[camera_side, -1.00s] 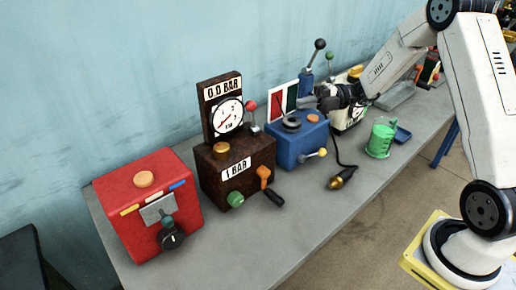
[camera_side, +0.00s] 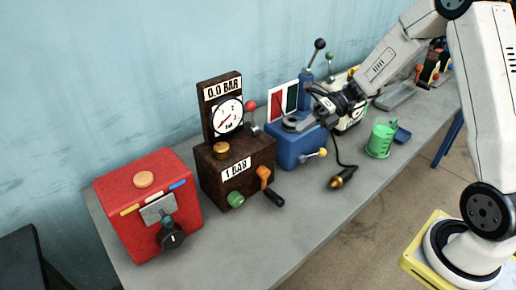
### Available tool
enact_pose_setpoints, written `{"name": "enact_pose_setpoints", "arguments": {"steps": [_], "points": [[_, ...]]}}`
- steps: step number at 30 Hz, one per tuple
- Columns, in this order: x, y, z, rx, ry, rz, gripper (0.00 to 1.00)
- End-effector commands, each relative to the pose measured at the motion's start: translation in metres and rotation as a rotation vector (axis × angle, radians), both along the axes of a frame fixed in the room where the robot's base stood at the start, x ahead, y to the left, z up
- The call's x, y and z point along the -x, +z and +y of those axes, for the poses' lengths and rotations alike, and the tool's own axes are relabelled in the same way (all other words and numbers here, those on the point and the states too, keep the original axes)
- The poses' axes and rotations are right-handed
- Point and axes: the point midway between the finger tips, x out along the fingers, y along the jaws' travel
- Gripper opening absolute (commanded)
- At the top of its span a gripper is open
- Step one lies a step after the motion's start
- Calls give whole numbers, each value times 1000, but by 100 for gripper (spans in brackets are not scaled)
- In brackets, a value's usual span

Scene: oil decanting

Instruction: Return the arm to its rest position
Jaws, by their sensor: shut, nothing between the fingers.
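My gripper (camera_side: 297,127) is at the end of my white arm, shut and empty. It is over the top of the blue box (camera_side: 300,150), close to the dark round cap there. I cannot tell whether it touches the cap. The blue box has a yellow-knobbed lever on its front and a red, white and green panel (camera_side: 283,103) at its back.
Bare bench lies along the front.

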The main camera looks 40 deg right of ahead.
Motion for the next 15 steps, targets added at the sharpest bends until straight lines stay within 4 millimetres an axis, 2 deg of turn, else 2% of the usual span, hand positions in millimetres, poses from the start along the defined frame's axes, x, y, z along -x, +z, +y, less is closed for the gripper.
{"name": "enact_pose_setpoints", "arguments": {"steps": [6, 15], "points": [[38, -19, 22, 295, 310, -248, 0], [84, -40, 29, 611, 838, -636, 0]]}}
